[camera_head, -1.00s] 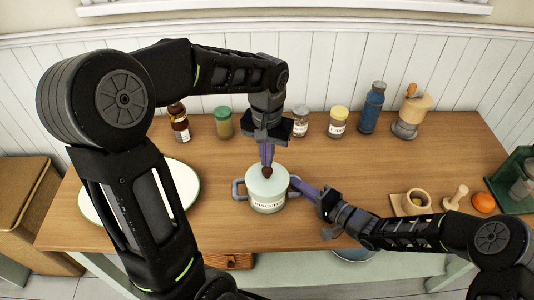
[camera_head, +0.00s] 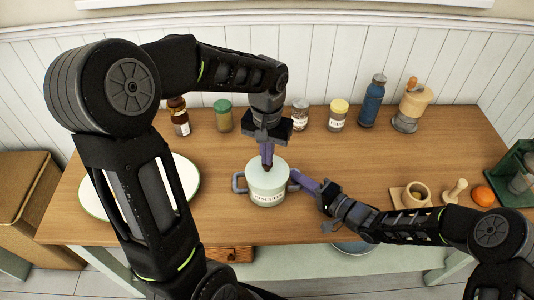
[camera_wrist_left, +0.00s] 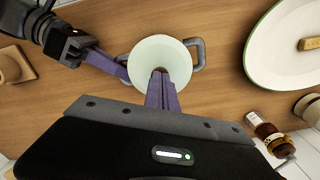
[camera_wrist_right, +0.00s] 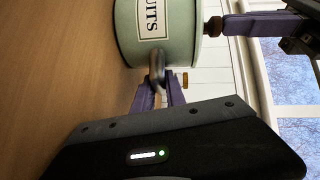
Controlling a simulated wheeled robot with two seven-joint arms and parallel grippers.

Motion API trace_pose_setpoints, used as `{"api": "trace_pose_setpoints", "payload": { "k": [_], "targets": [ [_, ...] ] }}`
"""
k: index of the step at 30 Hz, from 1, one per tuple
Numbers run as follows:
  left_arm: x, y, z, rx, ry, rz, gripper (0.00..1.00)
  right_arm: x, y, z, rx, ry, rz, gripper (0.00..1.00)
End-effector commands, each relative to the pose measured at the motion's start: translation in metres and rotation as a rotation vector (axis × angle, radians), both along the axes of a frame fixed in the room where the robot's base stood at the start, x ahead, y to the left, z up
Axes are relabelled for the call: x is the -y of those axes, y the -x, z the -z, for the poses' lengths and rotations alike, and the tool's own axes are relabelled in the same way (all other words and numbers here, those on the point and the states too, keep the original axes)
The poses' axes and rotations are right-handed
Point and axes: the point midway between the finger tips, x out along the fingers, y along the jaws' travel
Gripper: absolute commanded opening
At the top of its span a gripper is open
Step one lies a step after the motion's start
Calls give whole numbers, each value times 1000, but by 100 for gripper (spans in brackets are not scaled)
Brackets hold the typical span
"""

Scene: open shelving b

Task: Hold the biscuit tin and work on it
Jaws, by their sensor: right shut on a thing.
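The biscuit tin (camera_head: 267,187) is pale green, with a white label and two grey loop handles, and stands upright near the table's front edge. Its round lid (camera_wrist_left: 150,52) has a small brown knob (camera_wrist_right: 213,26). My right gripper (camera_head: 303,181) is shut on the tin's right handle (camera_wrist_right: 156,68). My left gripper (camera_head: 267,166) points straight down from above, its purple fingertips at the knob. In the left wrist view the fingers (camera_wrist_left: 160,78) hide part of the knob, and any gap between them is unclear.
A white plate (camera_head: 185,190) lies left of the tin. Jars, a blue bottle (camera_head: 372,102) and a wooden grinder (camera_head: 411,108) stand along the back.

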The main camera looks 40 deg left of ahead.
Motion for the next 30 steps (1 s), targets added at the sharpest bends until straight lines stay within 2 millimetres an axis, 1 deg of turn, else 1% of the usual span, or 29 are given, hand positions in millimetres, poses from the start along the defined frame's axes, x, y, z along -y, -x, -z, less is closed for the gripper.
{"api": "trace_pose_setpoints", "payload": {
  "k": [4,8,30],
  "targets": [
    [-1,1,1,-2,0,-1,0,-1,1,-1,1,-3,-2,0],
    [-1,1,-4,-2,0,-1,0,-1,1,-1,1,-3,-2,0],
    [0,0,-60,0,-1,0,0,0,0,-1,1,-2,-1,0]
  ]
}}
